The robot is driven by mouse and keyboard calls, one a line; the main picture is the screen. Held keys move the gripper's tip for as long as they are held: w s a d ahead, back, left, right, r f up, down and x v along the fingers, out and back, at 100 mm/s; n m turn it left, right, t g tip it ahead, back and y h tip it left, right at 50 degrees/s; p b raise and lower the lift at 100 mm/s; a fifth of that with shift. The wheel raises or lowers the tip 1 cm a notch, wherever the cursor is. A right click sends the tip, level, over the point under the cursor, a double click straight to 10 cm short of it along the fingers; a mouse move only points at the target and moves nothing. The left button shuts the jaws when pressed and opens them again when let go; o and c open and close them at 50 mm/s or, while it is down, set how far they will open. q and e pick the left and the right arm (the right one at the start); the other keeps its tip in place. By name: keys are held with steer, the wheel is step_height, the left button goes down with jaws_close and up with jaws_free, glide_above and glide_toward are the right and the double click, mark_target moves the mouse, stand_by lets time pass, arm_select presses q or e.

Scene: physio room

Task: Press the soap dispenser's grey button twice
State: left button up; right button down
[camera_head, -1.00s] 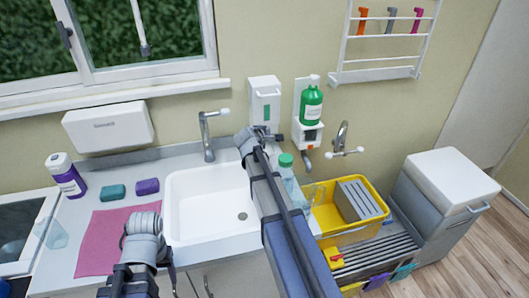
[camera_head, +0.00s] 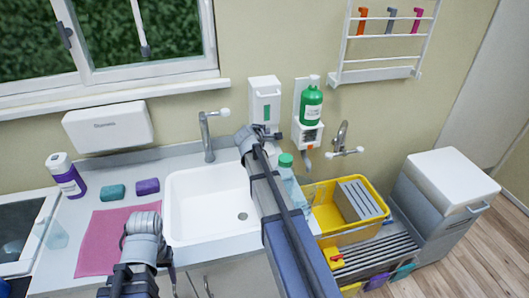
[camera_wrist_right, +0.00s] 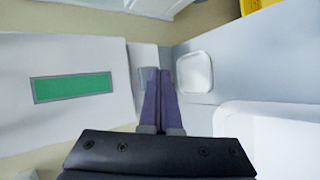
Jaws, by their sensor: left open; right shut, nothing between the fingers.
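The soap dispenser (camera_head: 265,98) is a white box with a green window, mounted on the wall behind the sink. It fills the left side of the right wrist view (camera_wrist_right: 70,88). My right gripper (camera_head: 268,134) is at the dispenser's lower end. Its fingers are shut together with nothing between them; they point at a greyish part under the window in the right wrist view (camera_wrist_right: 160,75). The grey button is largely hidden by the fingers; I cannot tell whether they touch it. My left gripper (camera_head: 143,240) is open, low over the counter by the pink cloth.
A green bottle (camera_head: 311,105) in a white wall holder is just right of the dispenser. A tap (camera_head: 207,135) stands left of it, above the white sink (camera_head: 205,215). A clear bottle with a green cap (camera_head: 286,160) and yellow crate (camera_head: 325,215) are beside my right arm.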

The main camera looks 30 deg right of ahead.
steer(key=shift+s, duration=0.1)
stand_by(0.6)
steer(key=shift+s+a, duration=0.1)
steer(key=shift+s, duration=0.25)
steer(key=s, duration=0.3)
steer(key=s+a, duration=0.1)
steer(key=s, duration=0.1)
steer(key=shift+s+a, duration=0.2)
steer(key=shift+s, duration=0.2)
stand_by(2.5)
